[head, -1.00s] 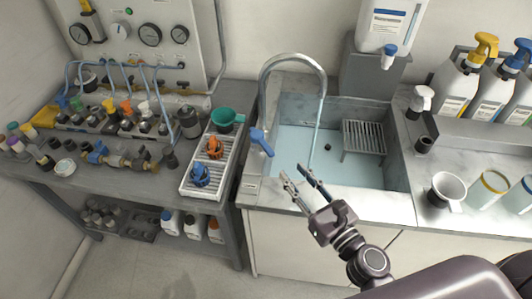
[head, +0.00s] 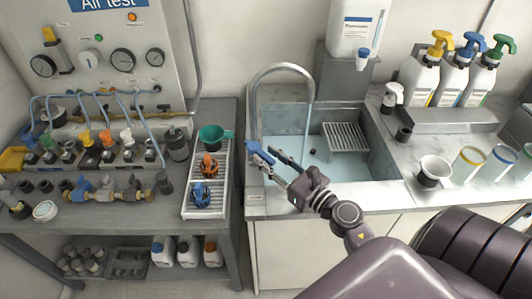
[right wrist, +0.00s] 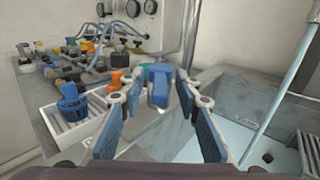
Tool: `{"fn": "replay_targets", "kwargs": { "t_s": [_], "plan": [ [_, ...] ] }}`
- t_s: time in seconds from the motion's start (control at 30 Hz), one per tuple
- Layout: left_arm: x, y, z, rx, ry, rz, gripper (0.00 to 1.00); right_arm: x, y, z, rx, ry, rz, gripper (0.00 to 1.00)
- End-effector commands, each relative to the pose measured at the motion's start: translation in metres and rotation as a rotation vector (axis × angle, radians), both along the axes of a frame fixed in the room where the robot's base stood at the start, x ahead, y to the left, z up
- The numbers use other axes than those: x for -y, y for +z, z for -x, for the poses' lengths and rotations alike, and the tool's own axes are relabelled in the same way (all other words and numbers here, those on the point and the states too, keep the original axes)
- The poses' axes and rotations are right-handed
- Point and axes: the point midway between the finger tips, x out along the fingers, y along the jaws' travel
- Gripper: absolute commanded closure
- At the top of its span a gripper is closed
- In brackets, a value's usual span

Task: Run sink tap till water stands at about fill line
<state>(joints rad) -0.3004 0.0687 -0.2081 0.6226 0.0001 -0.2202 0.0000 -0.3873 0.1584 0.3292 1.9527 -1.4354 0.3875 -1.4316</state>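The sink basin (head: 373,170) is pale blue inside, with a dark drain spot visible. A grey arched tap (head: 284,68) stands at its left rim. A pale vertical streak, apparently water (head: 307,125), runs down from the spout. The tap's blue lever (head: 262,150) is at the left rim. My right gripper (head: 261,156) is at the lever, fingers spread. In the right wrist view the lever (right wrist: 158,86) shows between the open fingers (right wrist: 158,112), with gaps on both sides. I cannot make out a fill line or the water level. My left gripper is out of view.
A white rack (head: 218,205) with blue and orange fittings and a green cup stands left of the sink. A slatted grey stand (head: 345,137) is inside the basin. A white cup (head: 434,170) and beakers stand on the right counter. Pump bottles (head: 425,78) stand behind.

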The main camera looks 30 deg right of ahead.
Motion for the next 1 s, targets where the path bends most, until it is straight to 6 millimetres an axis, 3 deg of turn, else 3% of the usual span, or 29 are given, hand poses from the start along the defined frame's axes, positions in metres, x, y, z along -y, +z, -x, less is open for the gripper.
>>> {"fn": "replay_targets", "kwargs": {
  "t_s": [0.13,0.37,0.67,1.0],
  "plan": [
    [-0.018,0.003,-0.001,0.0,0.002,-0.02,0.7,-0.001,0.0,-0.007,0.0,0.0,0.001,0.7],
    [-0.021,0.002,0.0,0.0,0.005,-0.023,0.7,-0.001,-0.001,-0.007,-0.001,-0.001,0.001,0.7],
    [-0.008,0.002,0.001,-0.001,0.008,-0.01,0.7,-0.001,-0.001,-0.007,-0.001,0.0,0.0,1.0],
    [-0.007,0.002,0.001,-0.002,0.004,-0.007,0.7,-0.001,-0.001,-0.007,-0.001,-0.001,0.0,1.0]
  ]
}}
